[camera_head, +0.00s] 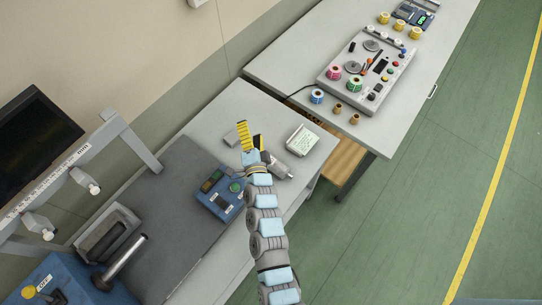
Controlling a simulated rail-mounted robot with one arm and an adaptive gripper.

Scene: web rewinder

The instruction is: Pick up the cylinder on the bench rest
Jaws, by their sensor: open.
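My arm reaches up from the bottom of the head view to the near bench (205,125). My gripper (257,148) is at its far end, small and partly hidden by the wrist, and its jaws are open. A grey cylindrical shape (280,169) shows just right of the wrist. I cannot tell whether it is the cylinder or what it rests on. A yellow upright piece (243,133) with dark marks stands just beyond the gripper, with a small grey block (231,138) at its left. I see no clear contact between the gripper and these.
A white labelled box (301,140) lies right of the gripper. A blue control box (219,196) is left of the arm. A rewinder with a metal shaft (127,256) fills the lower left. A second bench (290,65) holds a grey panel (378,66) and coloured rolls.

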